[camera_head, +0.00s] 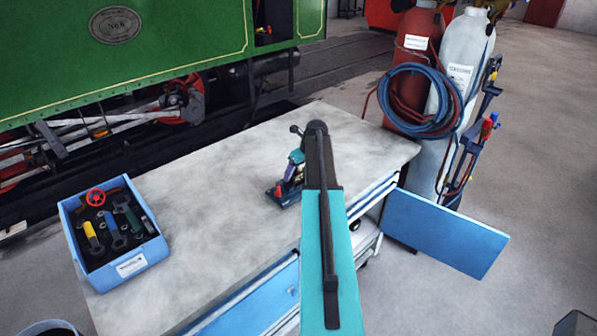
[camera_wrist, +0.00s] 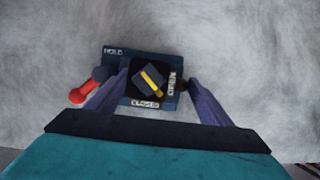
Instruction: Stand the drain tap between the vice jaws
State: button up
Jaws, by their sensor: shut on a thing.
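My gripper (camera_wrist: 157,79) points down at the bench. Its fingers are close around a dark square piece with a yellow-striped top (camera_wrist: 150,77), which I take for the drain tap. Under and around it is a dark blue plate (camera_wrist: 113,62) lettered HOLD, OPEN and CLOSED, apparently the vice's base. A red handle (camera_wrist: 78,96) sticks out at its left. In the head view this small vice (camera_head: 290,194) stands on the bench beside my arm. The jaw faces, and whether the tap is seated between them, cannot be made out.
The grey bench top (camera_head: 215,185) is clear left of the vice. A blue crate (camera_head: 133,269) with several fittings sits at its left end. An open blue door (camera_head: 445,232) juts out at the right.

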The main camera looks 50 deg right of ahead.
jog(key=shift+f, duration=0.15)
jog(key=o, duration=2)
jog(key=shift+s+a, duration=0.1)
jog(key=shift+r+p, duration=2)
jog(key=shift+r, duration=1.55)
